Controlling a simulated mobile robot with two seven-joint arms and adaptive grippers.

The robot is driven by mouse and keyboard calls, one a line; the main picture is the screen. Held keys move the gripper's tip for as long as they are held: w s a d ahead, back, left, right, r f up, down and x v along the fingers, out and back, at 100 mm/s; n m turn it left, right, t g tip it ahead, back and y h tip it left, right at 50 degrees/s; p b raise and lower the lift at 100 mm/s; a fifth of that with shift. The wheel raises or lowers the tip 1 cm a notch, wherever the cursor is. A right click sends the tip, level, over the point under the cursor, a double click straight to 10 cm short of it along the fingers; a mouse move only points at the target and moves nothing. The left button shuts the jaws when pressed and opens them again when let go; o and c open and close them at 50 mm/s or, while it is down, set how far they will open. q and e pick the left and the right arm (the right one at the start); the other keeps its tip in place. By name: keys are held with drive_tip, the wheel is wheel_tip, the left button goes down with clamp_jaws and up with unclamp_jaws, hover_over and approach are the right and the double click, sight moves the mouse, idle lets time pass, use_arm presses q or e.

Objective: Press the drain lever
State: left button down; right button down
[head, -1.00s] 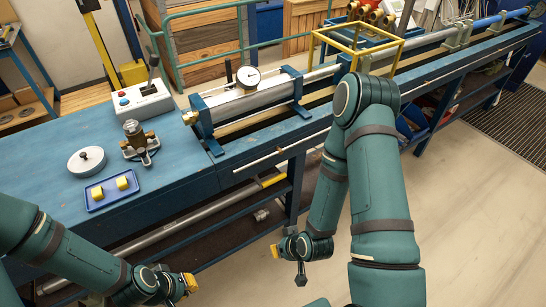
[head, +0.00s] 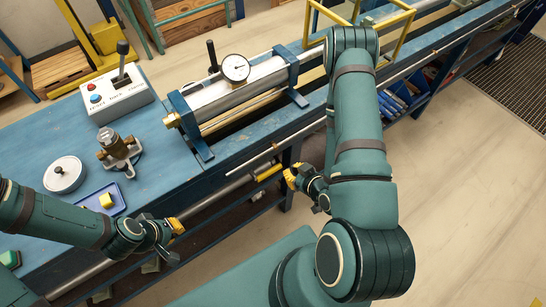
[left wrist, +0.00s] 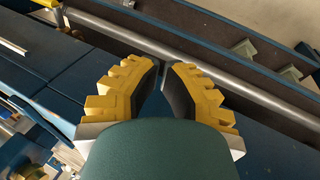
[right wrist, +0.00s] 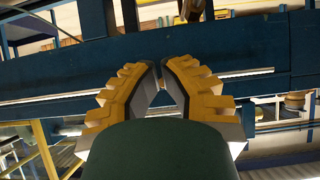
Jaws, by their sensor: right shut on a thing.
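Two black upright levers show in the head view: one on the white control box (head: 120,97), and a black handle (head: 212,55) beside the gauge on the silver cylinder (head: 240,92). I cannot tell which is the drain lever. My right gripper (head: 288,176) is low in front of the bench's front edge, well away from both levers. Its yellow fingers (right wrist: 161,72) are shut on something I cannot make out. My left gripper (head: 178,226) is in front of the bench near the blue tray. Its fingers (left wrist: 163,65) are close together, with nothing visible between them.
On the bench are a brass-and-clear fitting (head: 115,150), a round white weight (head: 65,174) and a blue tray (head: 118,207) with a yellow block. A yellow frame (head: 398,35) stands farther along. Open floor (head: 470,190) lies at the right.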

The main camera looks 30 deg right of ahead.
sight(277, 167)
use_arm(q)
drive_tip(key=shift+s, duration=0.1)
